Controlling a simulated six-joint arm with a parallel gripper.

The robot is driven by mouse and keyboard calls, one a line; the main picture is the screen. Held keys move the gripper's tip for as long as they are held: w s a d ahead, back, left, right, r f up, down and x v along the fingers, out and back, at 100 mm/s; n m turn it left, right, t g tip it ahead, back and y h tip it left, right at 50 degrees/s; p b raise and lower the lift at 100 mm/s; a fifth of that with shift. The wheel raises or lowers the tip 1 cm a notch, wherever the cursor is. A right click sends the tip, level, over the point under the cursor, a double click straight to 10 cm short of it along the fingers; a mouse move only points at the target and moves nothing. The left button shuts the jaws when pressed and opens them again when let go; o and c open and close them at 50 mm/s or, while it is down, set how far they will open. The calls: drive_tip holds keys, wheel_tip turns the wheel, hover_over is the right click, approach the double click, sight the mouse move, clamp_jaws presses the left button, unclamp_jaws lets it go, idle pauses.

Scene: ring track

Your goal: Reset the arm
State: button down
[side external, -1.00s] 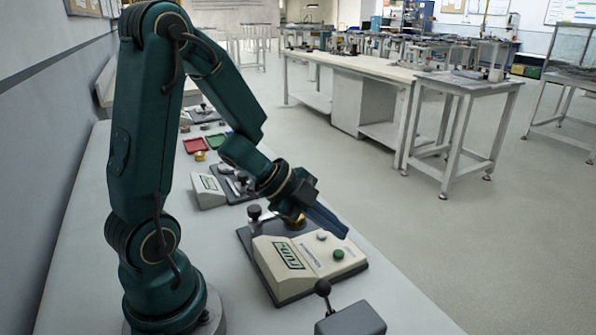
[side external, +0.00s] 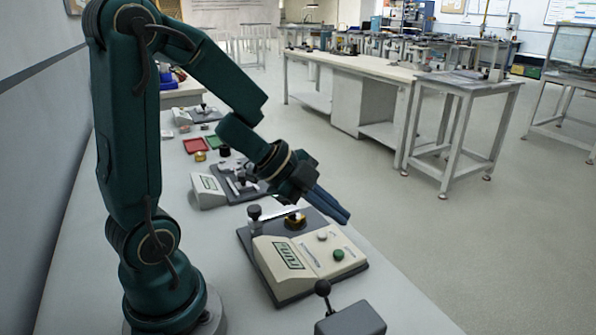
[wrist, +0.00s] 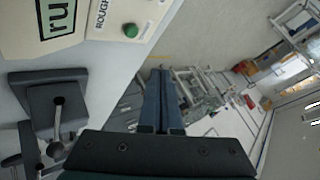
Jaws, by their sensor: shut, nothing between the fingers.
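My gripper (side external: 338,212) is shut and empty. In the side external view it hangs in the air above the far right edge of the nearest beige tester (side external: 305,265), apart from it. Its two blue-grey fingers (wrist: 162,100) lie together in the wrist view. My arm is bent, with the forearm sloping down to the right. The tester has a green button, a white button and a lit green display, and a brass ring (side external: 295,221) sits at its back.
A grey box with a black lever (side external: 348,318) stands at the front. A second tester (side external: 209,190), a red tray (side external: 196,145) and a green tray (side external: 215,140) lie farther along the bench. Open floor (side external: 460,260) is to the right.

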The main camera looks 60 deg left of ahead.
drive_tip(key=shift+d+r, duration=0.25)
wheel_tip(320, 180, up, 12)
drive_tip(key=a+n+t+y, duration=0.1)
drive_tip(key=n+t+y, duration=0.4)
drive_tip(key=n, duration=0.3)
drive_tip(key=s+d+f+n+g, duration=0.2)
drive_tip(key=s+f+n+g, duration=0.1)
drive_tip(key=s, duration=0.3)
drive_tip(key=s+d+f+n+g+h, duration=0.1)
drive_tip(key=s+d+f+n+g, duration=0.1)
drive_tip(key=s, duration=0.5)
wheel_tip(320, 180, down, 2)
drive_tip(key=d+g, duration=0.1)
drive_tip(key=g, duration=0.1)
drive_tip(key=shift+d+f+n+g, duration=0.15)
drive_tip(key=shift+f+n+g, duration=0.05)
drive_tip(key=shift+n+g, duration=0.2)
